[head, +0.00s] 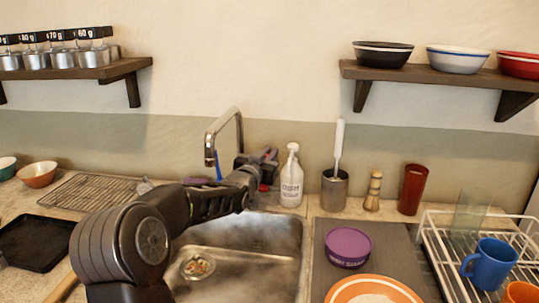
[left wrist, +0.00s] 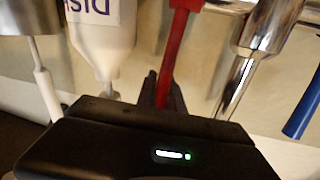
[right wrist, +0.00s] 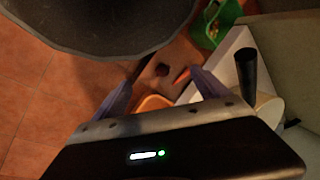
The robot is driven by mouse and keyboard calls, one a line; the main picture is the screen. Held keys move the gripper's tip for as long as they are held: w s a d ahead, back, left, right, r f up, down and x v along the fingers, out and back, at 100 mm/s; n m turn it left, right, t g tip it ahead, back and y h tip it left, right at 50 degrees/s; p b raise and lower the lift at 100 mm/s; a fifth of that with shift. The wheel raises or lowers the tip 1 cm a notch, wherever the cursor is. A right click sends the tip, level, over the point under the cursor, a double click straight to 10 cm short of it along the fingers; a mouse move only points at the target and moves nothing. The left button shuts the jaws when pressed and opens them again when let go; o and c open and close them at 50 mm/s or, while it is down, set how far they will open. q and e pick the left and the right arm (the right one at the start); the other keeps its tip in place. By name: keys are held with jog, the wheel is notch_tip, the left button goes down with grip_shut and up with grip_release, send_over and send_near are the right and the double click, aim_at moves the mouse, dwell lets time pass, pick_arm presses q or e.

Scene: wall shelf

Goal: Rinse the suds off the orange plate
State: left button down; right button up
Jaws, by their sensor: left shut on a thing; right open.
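The orange plate (head: 375,292), with a pale ring, lies on the grey mat right of the sink (head: 262,233); its near part is cut off. I cannot make out suds on it. The chrome faucet (head: 209,150) stands behind the sink and also shows in the left wrist view (left wrist: 262,35). My left gripper (head: 268,158) is behind the sink, right of the spout. In the left wrist view its fingers (left wrist: 165,92) are shut on a red handle (left wrist: 175,45). A blue handle (left wrist: 303,108) is apart from it. My right gripper (right wrist: 163,90) is open, seen only in its wrist view.
A purple bowl (head: 348,244) sits on the mat behind the plate. A soap bottle (head: 291,180) stands close right of my left gripper. A dish rack (head: 433,246) with a blue mug (head: 488,263) is at right. My right gripper is above a tiled floor (right wrist: 50,110) with containers.

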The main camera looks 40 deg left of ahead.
pick_arm(q)
jog(key=shift+s+d+f+t+y+b, duration=0.2)
jog(key=shift+s+t+b, duration=0.25)
jog(key=shift+b, duration=1.85)
jog(key=shift+s+d+f+t+y+b, duration=0.1)
jog(key=shift+s+d+t+b, duration=0.25)
jog(key=shift+b, duration=1.95)
jog(key=shift+s+r, duration=0.1)
jog(key=shift+r, duration=0.25)
jog(key=c, duration=1.5)
grip_release()
jog(key=shift+s, duration=0.1)
jog(key=b+v, duration=0.1)
jog(key=v, duration=0.6)
jog(key=shift+s+f, duration=0.2)
jog(key=shift+s, duration=0.05)
jog(key=shift+c, duration=0.3)
